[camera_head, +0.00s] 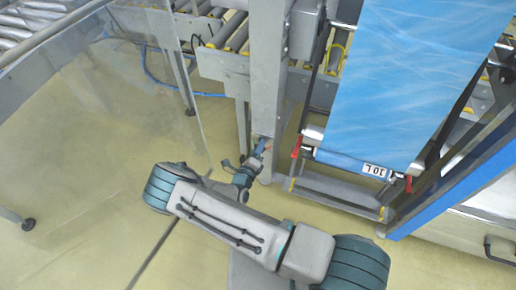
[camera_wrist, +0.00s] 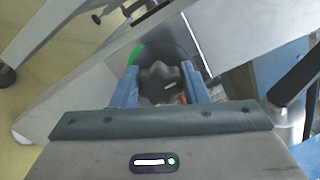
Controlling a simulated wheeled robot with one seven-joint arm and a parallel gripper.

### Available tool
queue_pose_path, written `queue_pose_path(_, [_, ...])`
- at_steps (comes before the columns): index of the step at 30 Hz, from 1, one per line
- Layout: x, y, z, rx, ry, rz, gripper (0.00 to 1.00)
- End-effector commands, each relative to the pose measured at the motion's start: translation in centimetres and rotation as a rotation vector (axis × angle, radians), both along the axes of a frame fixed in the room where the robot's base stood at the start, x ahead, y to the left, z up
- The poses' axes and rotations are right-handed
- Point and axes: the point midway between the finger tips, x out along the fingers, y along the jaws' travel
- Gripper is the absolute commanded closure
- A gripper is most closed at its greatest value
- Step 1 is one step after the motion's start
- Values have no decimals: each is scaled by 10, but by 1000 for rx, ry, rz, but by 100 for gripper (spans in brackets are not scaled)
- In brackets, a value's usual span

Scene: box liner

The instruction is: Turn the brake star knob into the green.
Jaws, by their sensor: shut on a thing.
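The brake star knob (camera_wrist: 160,84) is dark and lobed, with a short light mark on its face, right of centre. It sits on a dark round dial on a grey metal part. A green arc (camera_wrist: 137,54) shows at the dial's upper left, and a bit of red (camera_wrist: 182,99) at its lower right. My gripper (camera_wrist: 160,71) has its blue fingers on both sides of the knob and is shut on it. In the head view my gripper (camera_head: 261,147) is at the foot of the grey post; the knob cannot be made out there.
The grey post (camera_head: 267,80) stands right at my gripper. To its right a blue film sheet (camera_head: 400,80) hangs with a roll labelled "30 L", and red levers (camera_head: 296,146) flank it. Roller conveyors (camera_head: 235,35) stand behind. A clear panel is at left; the floor (camera_head: 70,240) there is open.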

Motion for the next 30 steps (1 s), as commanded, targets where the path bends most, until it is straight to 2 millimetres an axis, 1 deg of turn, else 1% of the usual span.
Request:
queue_pose_path(6, [-1,1,-1,2,2,1,82])
queue_pose_path(7, [-1,1,-1,2,2,1,51])
queue_pose_path(8, [-1,1,-1,3,2,1,43])
queue_pose_path(9, [-1,1,-1,2,2,1,38])
queue_pose_path(17, [0,0,0,2,1,0,38])
queue_pose_path(20, [-5,2,0,3,1,0,38])
queue_pose_path(23, [-18,8,1,2,2,4,38])
queue_pose_path(26, [-37,15,1,2,3,5,38])
queue_pose_path(30, [-69,26,1,2,3,5,38])
